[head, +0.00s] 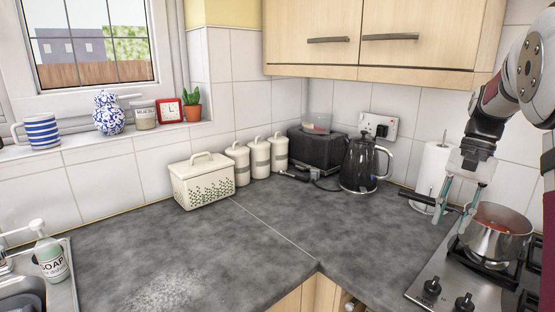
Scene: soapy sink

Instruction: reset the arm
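My gripper (455,214) hangs at the right of the head view, fingers pointing down, beside the hob. Its two fingers stand apart, with a clear gap between them. My arm comes down from the upper right edge. A steel saucepan (495,240) with reddish contents stands on the hob. Its black handle (416,199) reaches left and passes by the fingers in the picture. I cannot tell whether the fingers touch the handle or only overlap it.
The hob (445,278) has knobs at its front. A paper towel roll (432,168), black kettle (361,165) and dark toaster (316,149) stand behind. A cream bread bin (203,185) and canisters stand left. Wall cabinets (390,40) hang above. The middle worktop (250,235) is clear.

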